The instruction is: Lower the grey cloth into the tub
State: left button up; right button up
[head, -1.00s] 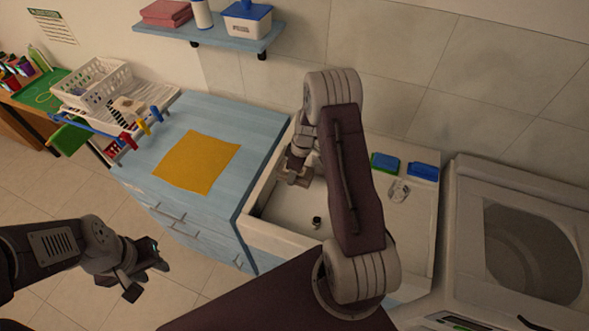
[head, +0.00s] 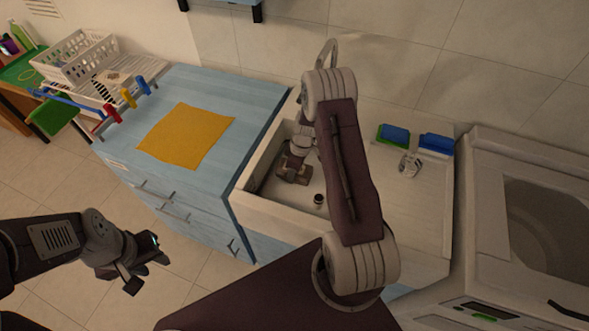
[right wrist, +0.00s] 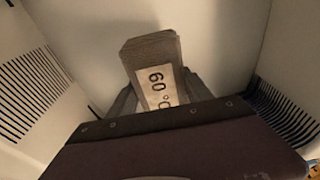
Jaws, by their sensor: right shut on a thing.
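The tub is the white sink (head: 243,205) right of the blue counter. My right gripper (head: 293,172) is down inside it near the left side, behind the drain and partly hidden by my arm. In the right wrist view it is shut on the folded grey cloth (right wrist: 150,48), which has a pale label reading 60°. Pale walls surround the cloth; I cannot tell whether it touches the bottom. My left gripper (head: 146,273) hangs over the floor in front of the counter, its fingers apart and empty.
A yellow cloth (head: 187,136) lies flat on the blue counter (head: 240,95). Blue and green sponges (head: 393,133) and a small clear item (head: 409,164) sit on the sink's right ledge. A white washing machine (head: 485,200) stands at the right. A white basket (head: 75,58) is far left.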

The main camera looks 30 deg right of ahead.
jog(key=shift+f+b, duration=1.5)
jog(key=shift+f, duration=0.65)
jog(key=o, duration=1.7)
jog(key=shift+c, duration=0.2)
jog(key=r, duration=0.6)
jog(key=s+d+r, duration=0.1)
jog(key=r, duration=0.2)
